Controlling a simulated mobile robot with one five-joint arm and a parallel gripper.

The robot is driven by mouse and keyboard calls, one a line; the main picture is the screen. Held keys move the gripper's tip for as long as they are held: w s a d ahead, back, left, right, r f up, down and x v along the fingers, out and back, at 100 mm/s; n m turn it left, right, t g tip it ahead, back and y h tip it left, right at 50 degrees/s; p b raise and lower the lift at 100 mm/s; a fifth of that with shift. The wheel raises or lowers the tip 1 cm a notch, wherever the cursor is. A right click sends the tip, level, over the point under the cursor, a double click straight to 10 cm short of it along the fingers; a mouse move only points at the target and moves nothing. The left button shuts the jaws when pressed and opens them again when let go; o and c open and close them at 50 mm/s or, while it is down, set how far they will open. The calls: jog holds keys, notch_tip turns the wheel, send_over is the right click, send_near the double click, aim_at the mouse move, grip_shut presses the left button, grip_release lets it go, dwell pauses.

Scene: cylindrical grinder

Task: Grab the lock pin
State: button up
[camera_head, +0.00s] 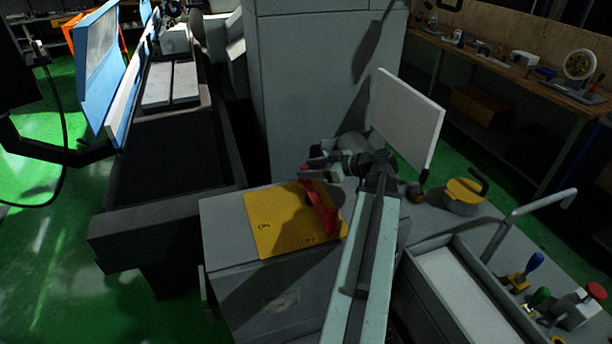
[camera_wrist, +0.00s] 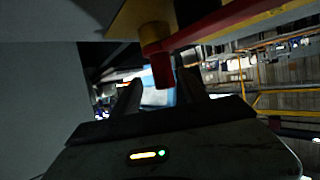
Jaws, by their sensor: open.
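A red handle (camera_head: 320,212) stands on a yellow plate (camera_head: 275,232) marked ON and OFF, on a grey cabinet. In the wrist view, a red bar (camera_wrist: 215,32) crosses the top beside a yellow hub (camera_wrist: 155,34). A short dark red cylinder (camera_wrist: 161,70), which looks like the lock pin, hangs below it. My gripper (camera_wrist: 161,86) is open, with one finger to either side of the cylinder in the picture. I cannot tell the depth between them or see contact. In the head view, my gripper (camera_head: 326,165) is behind the plate, partly hidden and dark.
A white panel (camera_head: 408,118) stands just behind my arm. A tall grey cabinet (camera_head: 315,80) rises behind the plate. To the right are a yellow-topped round object (camera_head: 464,192), a grey tray (camera_head: 448,272) and coloured-handled tools (camera_head: 535,262). Green floor lies left.

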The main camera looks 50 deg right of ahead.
jog(key=x, duration=0.2)
jog(key=b+x, duration=0.1)
jog(key=x, duration=0.1)
jog(key=shift+w+a+f, duration=0.1)
jog(key=shift+w+a, duration=0.1)
jog(key=shift+a, duration=0.25)
grip_shut()
jog(key=shift+r, duration=0.2)
